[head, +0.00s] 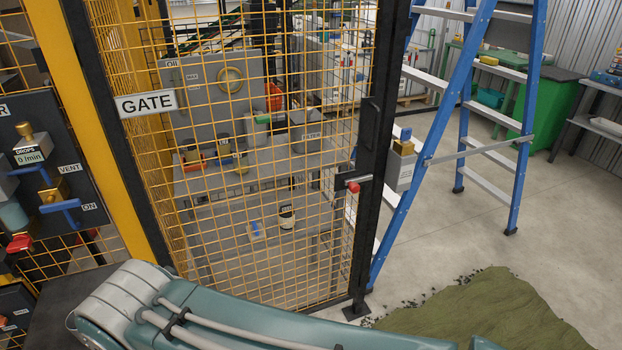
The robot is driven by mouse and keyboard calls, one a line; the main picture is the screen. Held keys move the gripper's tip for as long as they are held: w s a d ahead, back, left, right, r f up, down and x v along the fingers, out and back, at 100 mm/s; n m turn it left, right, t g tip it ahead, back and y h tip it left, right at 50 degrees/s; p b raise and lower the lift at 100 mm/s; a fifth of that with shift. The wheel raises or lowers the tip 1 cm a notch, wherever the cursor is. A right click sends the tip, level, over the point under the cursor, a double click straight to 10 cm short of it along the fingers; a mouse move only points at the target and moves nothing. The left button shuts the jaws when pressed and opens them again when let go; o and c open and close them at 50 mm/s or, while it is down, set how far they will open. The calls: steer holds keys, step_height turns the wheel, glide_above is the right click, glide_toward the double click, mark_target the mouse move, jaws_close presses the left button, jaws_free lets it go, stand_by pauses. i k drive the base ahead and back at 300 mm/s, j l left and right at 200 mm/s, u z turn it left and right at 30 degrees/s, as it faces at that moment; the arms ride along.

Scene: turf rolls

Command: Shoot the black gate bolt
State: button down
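The black gate bolt (345,178) sits on the right side of the mesh gate, about mid-height, against the black upright. A red knob (353,188) shows at its lower right. I cannot tell from here how far the bolt reaches into its keeper. The gate (250,215) is yellow wire mesh in a black frame, with a white "GATE" sign (146,103) at its upper left. It stands close to the black upright (378,140). My arm crosses the bottom of the head view, below the bolt. My gripper is out of view.
A grey box with a blue-topped knob (402,165) is just right of the upright. A valve panel (45,165) is at the left. Green turf (490,315) lies at lower right. Bare floor (560,240) is clear at right.

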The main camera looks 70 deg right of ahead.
mark_target(354, 188)
steer(key=z, duration=2.65)
steer(key=i+j+z, duration=0.1)
steer(key=i+j, duration=0.2)
